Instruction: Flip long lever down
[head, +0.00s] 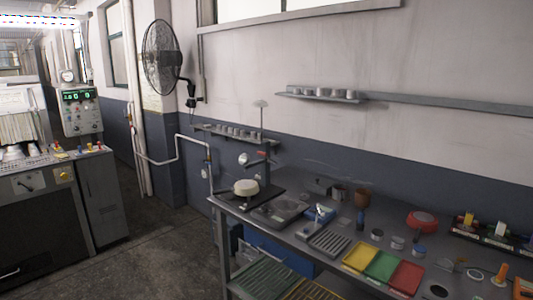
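A small dark device (262,197) stands on the left end of the workbench. A pale round pan-like piece (246,187) sits on it. A thin upright rod (262,125) with a flat pale disc on top rises behind that piece. A shorter arm with a shiny round end (243,159) sticks out to the left, lower on the same upright. I cannot tell for sure which of these is the long lever; the tall rod points up. My gripper is not in view.
The workbench (318,243) runs along the wall to the right. On it are yellow (360,257), green (381,266) and red (405,278) trays and several small pots. A machine with a control box (80,110) stands at the left. The floor (150,250) between is clear.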

